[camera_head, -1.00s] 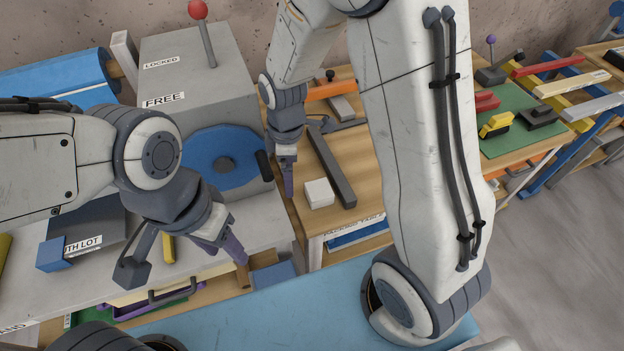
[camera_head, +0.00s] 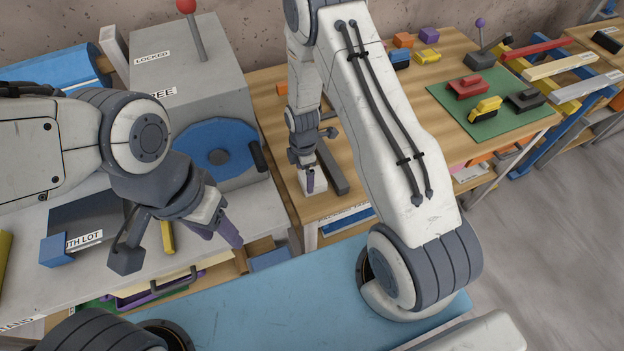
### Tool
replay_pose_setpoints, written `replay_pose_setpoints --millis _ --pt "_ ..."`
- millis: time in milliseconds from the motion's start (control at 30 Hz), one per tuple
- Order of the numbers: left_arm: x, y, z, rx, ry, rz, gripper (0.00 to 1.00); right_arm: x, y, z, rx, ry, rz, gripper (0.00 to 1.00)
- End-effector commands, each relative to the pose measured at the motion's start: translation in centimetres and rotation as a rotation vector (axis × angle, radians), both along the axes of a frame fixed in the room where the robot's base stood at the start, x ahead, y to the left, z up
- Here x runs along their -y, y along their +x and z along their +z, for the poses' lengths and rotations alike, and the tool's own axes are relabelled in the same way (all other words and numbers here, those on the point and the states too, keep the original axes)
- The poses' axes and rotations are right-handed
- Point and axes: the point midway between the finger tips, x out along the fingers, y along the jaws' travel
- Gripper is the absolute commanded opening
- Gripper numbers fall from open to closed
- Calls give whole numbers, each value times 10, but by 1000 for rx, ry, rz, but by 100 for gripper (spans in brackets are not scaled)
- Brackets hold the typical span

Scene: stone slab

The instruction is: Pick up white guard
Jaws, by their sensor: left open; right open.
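A small white block (camera_head: 319,184), which looks like the white guard, sits on the wooden bench near its front edge. I cannot tell whether the finger touches the block. The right gripper is open. My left gripper (camera_head: 222,236) is open and empty, over the front edge of the grey machine bench, left of the block.
A dark bar (camera_head: 333,172) lies just right of the block. A grey machine (camera_head: 190,70) with a blue disc (camera_head: 240,143) stands to the left. A green mat (camera_head: 500,122) with red, yellow and black parts lies at the right. A red-knobbed lever (camera_head: 187,8) tops the machine.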

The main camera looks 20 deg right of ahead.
Motion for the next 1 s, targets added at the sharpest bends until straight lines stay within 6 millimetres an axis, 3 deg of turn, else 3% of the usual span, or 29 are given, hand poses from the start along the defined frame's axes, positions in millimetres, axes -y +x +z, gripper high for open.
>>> replay_pose_setpoints --millis 33,233,533,567,700,733,1000 --pt "0 0 9 0 0 0 50 1 0 -4 -4 0 -1 100" --pt "0 0 15 0 0 -2 50 2 0 -27 -2 0 0 100" --pt "0 0 14 0 0 -3 50 2 1 -33 1 0 -1 100" --pt "0 0 14 0 0 -3 50 2 1 -33 1 0 -1 92" --pt "0 0 14 0 0 -2 50 2 1 -32 1 0 -1 39" --pt "0 0 14 0 0 -2 50 2 1 -32 1 0 -1 33" --pt "0 0 14 0 0 -2 50 2 1 -32 1 0 -1 33"
